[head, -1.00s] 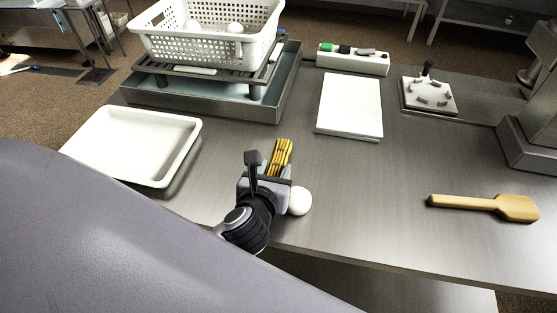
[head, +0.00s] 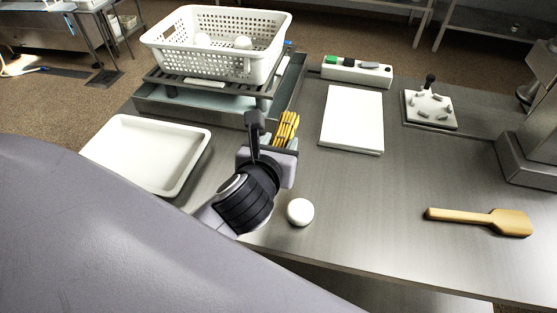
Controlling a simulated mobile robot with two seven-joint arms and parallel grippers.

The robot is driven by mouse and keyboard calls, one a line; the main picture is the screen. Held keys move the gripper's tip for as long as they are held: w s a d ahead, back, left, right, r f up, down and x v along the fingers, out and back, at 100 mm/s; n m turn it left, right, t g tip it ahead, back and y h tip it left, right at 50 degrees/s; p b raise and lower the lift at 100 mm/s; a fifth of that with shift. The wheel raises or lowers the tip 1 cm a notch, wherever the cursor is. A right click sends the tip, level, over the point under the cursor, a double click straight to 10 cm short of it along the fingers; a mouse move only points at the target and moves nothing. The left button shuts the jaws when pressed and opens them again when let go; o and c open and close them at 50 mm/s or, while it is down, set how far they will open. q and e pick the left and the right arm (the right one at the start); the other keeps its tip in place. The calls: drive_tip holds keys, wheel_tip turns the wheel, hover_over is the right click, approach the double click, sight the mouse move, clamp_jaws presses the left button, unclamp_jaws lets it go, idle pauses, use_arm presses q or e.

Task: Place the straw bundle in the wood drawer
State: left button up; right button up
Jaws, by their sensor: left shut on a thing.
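My left gripper (head: 272,148) is shut on the straw bundle (head: 287,126), a cluster of yellow sticks standing nearly upright just beyond its jaws. The gripper body hides the lower part of the bundle, so I cannot tell its height above the metal table. No wood drawer shows in the head view. My right gripper is not in view.
A white ball (head: 300,212) lies near the gripper. A white tray (head: 203,156) is at left; a perforated white basket (head: 214,59) with balls stands on a rack behind. A white board (head: 352,118), a wooden paddle (head: 508,222) and a pegged plate (head: 430,108) lie right. The table's right middle is clear.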

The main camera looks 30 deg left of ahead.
sight(274, 138)
use_arm(q)
wheel_tip(274, 138, up, 8)
drive_tip(key=shift+f+p, duration=0.2)
drive_tip(key=shift+p, duration=0.7)
drive_tip(key=shift+s+a+f+m+h, duration=0.1)
drive_tip(key=shift+f+m+h, duration=0.4)
drive_tip(key=shift+f, duration=0.1)
drive_tip(key=shift+s+a+f+m+h, duration=0.1)
drive_tip(key=shift+f+m+h, duration=0.3)
drive_tip(key=shift+f+h, duration=0.15)
drive_tip(key=shift+s+f+m+h, duration=0.3)
drive_tip(key=shift+f+h, duration=0.1)
drive_tip(key=shift+f, duration=0.15)
drive_tip(key=shift+s+f+m+h, duration=0.15)
drive_tip(key=shift+f+m+h, duration=0.2)
drive_tip(key=shift+f, duration=0.2)
drive_tip(key=shift+d, duration=0.1)
